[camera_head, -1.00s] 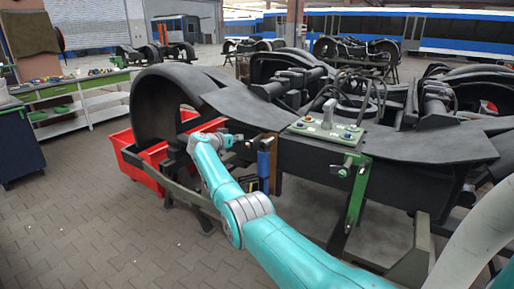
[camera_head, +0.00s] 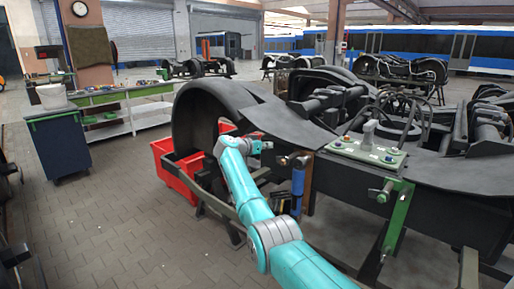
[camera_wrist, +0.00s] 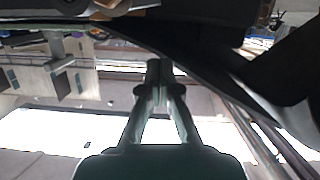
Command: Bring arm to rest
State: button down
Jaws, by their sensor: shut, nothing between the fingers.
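My teal arm reaches from the bottom of the head view toward the near side of the black bogie (camera_head: 350,190). My gripper shows in the wrist view (camera_wrist: 159,70), with its two fingers together at the tips and nothing between them. In the head view, the arm's end is by the curved black wheel cover (camera_head: 205,105), in front of the bogie frame. Whether the arm touches the frame cannot be told. A blue cylindrical tool (camera_head: 298,180) hangs upright on the bogie's side, just right of the wrist.
A red bin (camera_head: 178,170) stands on the floor left of the wrist. A green control box (camera_head: 368,150) sits on the bogie, with a green clamp (camera_head: 397,215) below it. A dark cabinet (camera_head: 60,145) and a workbench (camera_head: 125,105) stand left. The paved floor between is clear.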

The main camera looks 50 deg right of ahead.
jog(key=v, duration=0.6)
jog(key=shift+a, duration=0.25)
jog(key=shift+w, duration=0.1)
jog(key=s+a+f+t+h, duration=0.2)
jog(key=s+a+f, duration=0.25)
jog(key=f, duration=0.45)
jog(key=s+a+f+t+h, duration=0.25)
jog(key=a+f, duration=0.25)
jog(key=f, duration=0.4)
jog(key=s+a+f+n+t+y, duration=0.2)
jog(key=s+a+f+n+t, duration=0.6)
jog(key=s+a, duration=0.75)
jog(key=s+a+f+n+t+y, duration=0.3)
jog(key=s+a+y, duration=0.3)
jog(key=s+a, duration=0.3)
jog(key=s+a+f+n+t+y, duration=0.25)
jog(key=s+a+y, duration=0.35)
jog(key=s, duration=0.6)
jog(key=s+a+r+n+g+y, duration=0.1)
jog(key=s+a+r+y, duration=0.1)
jog(key=s, duration=0.7)
jog(key=s+a+r+n+g+y, duration=0.2)
jog(key=s+a+r+y, duration=0.1)
jog(key=s+a, duration=0.4)
jog(key=shift+s+r+y, duration=0.35)
jog(key=shift+s+r, duration=0.25)
jog(key=shift+s, duration=0.6)
